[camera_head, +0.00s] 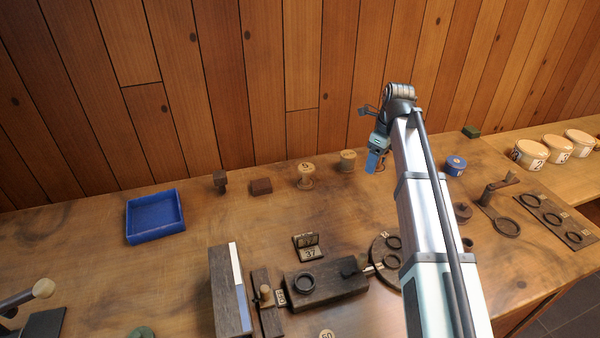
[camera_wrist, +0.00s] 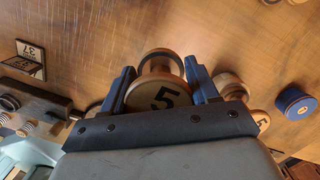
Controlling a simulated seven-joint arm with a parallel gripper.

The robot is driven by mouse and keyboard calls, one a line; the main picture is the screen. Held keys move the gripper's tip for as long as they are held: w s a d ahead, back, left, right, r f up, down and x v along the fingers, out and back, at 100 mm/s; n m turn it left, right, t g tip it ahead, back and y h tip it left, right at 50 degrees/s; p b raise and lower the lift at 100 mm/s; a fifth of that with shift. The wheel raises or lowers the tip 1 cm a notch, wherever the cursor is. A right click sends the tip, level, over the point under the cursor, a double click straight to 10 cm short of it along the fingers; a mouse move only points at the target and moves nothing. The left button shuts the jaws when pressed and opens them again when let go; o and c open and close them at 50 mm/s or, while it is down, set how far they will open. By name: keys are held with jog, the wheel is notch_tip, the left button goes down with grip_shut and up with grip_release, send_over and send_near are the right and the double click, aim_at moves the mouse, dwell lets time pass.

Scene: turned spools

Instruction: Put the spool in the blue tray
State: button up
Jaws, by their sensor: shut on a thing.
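The blue tray (camera_head: 154,238) is a shallow square box at the left of the table in the head view, and it is empty. My gripper (camera_head: 373,163) is at the back of the table, well to the right of the tray. In the head view the gripper and arm mostly hide this spool. I cannot tell whether it touches the table.
Two other pale spools (camera_head: 306,175) (camera_head: 347,161) stand left of my gripper. A dark block (camera_head: 261,187) and a dark post (camera_head: 220,182) stand nearer the tray. A blue round container (camera_head: 456,166) is to the right. Dark wooden fixtures (camera_head: 325,285) fill the front middle.

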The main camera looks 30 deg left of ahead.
jog(key=s+a+n, duration=0.2)
jog(key=s+a, duration=0.6)
jog(key=a, duration=0.4)
jog(key=s+a+n, duration=0.2)
jog(key=s+a, duration=0.6)
jog(key=a, duration=0.4)
jog(key=n+g, duration=0.1)
jog(key=n, duration=0.4)
send_over(155, 219)
jog(key=shift+w+d+f, duration=0.1)
jog(key=shift+w+f, duration=0.05)
jog(key=shift+f, duration=4.4)
jog(key=o, duration=1.1)
jog(key=shift+f, duration=0.1)
jog(key=shift+c, duration=0.2)
notch_tip(155, 219, up, 12)
jog(key=d, duration=0.1)
jog(key=shift+w, duration=0.4)
